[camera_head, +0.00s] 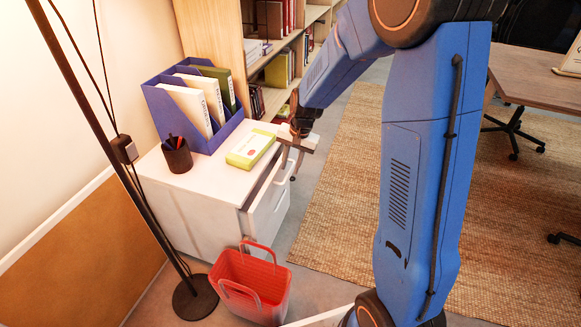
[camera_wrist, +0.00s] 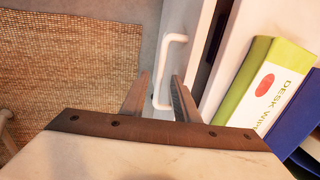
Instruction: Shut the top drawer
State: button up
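The white cabinet (camera_head: 190,205) stands against the wall. Its top drawer (camera_head: 262,187) is partly pulled out. In the wrist view the drawer front (camera_wrist: 186,62) stands off from the cabinet top, with a dark gap between them. The white bar handle (camera_wrist: 167,60) on the drawer front lies between my fingers in that view. My gripper (camera_head: 291,165) points down at the drawer's front side. In the wrist view my gripper (camera_wrist: 159,82) has its two fingers apart, one to each side of the handle. I cannot tell whether either finger touches it.
On the cabinet stand a green-and-white wipes box (camera_head: 250,148), a blue file holder (camera_head: 195,105) and a dark pen cup (camera_head: 177,155). A red basket (camera_head: 250,285) stands on the floor before the cabinet. A lamp pole (camera_head: 100,130) is at left.

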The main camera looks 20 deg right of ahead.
aim_at(279, 164)
jog(key=shift+w+a+f, duration=0.1)
jog(key=shift+f, duration=0.45)
grip_shut()
jog(key=shift+w+a+r, duration=0.1)
jog(key=shift+w+a, duration=0.55)
jog(key=shift+a, duration=0.2)
jog(key=shift+w+a, duration=0.6)
jog(key=shift+a, duration=0.2)
grip_release()
jog(key=shift+a, duration=0.1)
notch_tip(279, 164, up, 17)
jog(key=s+d, duration=0.2)
jog(key=shift+d, duration=0.35)
